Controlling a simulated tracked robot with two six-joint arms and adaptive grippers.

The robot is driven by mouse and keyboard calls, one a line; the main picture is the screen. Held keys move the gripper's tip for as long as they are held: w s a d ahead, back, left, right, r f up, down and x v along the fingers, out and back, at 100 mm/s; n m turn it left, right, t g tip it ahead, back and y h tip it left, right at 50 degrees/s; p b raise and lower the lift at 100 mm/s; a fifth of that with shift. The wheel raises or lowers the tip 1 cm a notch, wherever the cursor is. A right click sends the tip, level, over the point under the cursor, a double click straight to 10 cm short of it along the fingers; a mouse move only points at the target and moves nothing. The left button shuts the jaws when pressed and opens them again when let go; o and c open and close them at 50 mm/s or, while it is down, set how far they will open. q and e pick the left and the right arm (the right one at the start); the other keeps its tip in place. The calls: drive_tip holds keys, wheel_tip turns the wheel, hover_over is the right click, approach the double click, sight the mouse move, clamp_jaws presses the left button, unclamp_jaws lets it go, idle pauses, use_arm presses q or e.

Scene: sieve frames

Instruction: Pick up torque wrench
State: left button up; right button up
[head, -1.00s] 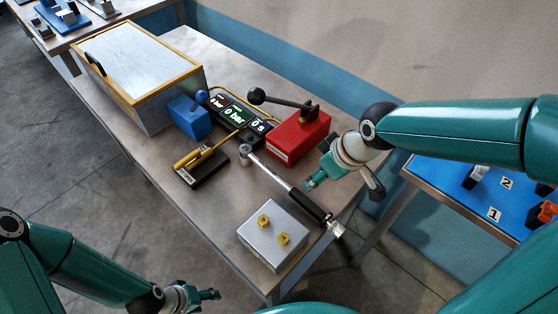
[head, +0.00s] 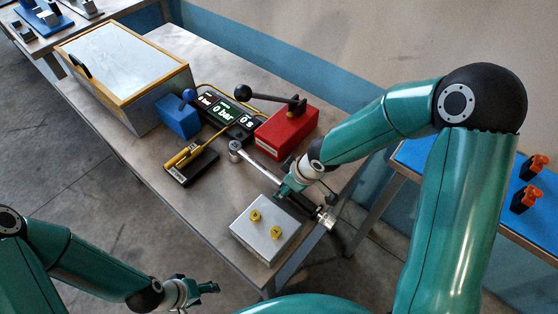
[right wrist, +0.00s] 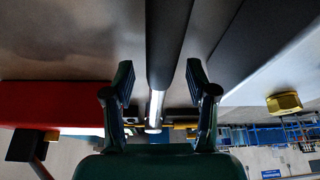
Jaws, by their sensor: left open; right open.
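The torque wrench (head: 262,166) lies on the table with its round head (head: 234,147) at the far left and its black handle (head: 306,207) towards the front right. My right gripper (head: 284,191) is over the middle of the wrench and hides part of it. In the right wrist view the open fingers (right wrist: 160,82) stand on either side of the wrench, with its black handle (right wrist: 170,40) and bright shaft (right wrist: 156,108) between them; contact cannot be told. My left gripper (head: 208,288) is open and empty, low at the left, away from the table.
A silver block (head: 265,243) with two yellow knobs stands just in front of the wrench. A red box (head: 285,135) with a black-knobbed lever stands behind it. A black block with a yellow lever (head: 190,167), a blue box (head: 178,120) and a display (head: 226,115) stand further left.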

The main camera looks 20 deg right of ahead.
drive_tip(key=shift+x, duration=0.85)
clamp_jaws()
